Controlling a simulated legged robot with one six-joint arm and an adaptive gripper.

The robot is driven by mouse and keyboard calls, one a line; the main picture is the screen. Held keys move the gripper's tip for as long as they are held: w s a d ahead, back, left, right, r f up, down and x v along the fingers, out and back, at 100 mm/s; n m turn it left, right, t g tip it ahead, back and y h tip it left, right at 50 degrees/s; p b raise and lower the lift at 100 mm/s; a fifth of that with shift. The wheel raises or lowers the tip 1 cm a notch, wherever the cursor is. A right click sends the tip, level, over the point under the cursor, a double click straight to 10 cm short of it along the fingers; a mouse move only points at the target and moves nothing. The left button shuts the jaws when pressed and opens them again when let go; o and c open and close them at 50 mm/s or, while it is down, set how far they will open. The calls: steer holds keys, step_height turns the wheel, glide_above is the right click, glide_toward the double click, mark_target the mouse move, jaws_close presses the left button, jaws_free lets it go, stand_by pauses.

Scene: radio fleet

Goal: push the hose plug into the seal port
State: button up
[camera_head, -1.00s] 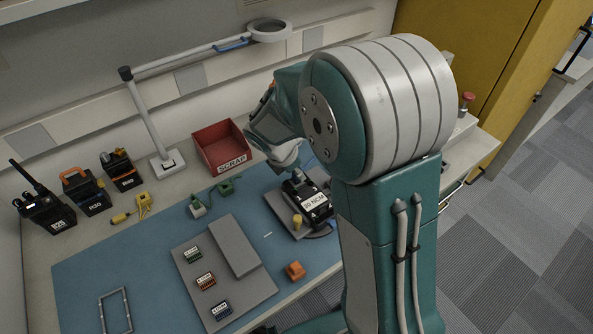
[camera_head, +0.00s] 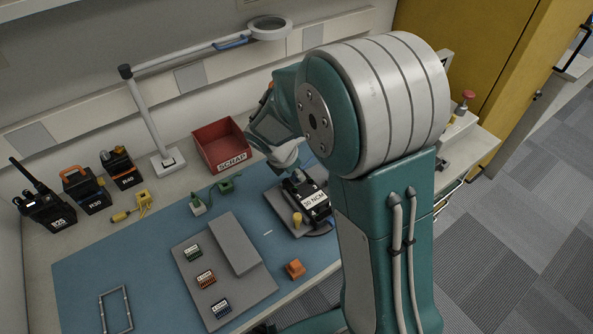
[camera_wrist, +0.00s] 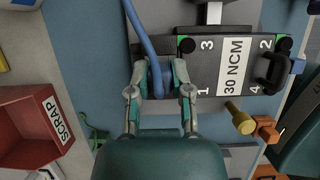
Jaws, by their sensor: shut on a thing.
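My gripper (camera_wrist: 161,78) is shut on the blue hose plug (camera_wrist: 161,88), one finger on each side of it. The blue hose (camera_wrist: 137,25) runs up from the plug to the top of the wrist view. The plug is beside the left edge of the black fixture labelled 30 NCM (camera_wrist: 218,68); I cannot tell whether they touch. The fixture also shows in the head view (camera_head: 313,205), with my gripper (camera_head: 297,174) at its far end. I cannot make out the seal port; the gripper and plug cover that spot.
A yellow knob (camera_head: 297,219) and an orange block (camera_head: 294,268) are near the fixture. A red SCRAP bin (camera_head: 222,147) stands behind, left of my gripper. A grey board with small terminal blocks (camera_head: 238,245) lies on the blue mat. Several radios (camera_head: 88,190) stand at far left.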

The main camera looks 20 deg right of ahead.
steer(key=o, duration=0.9)
steer(key=o, duration=0.4)
steer(key=shift+o, duration=0.2)
steer(key=shift+r, duration=2.5)
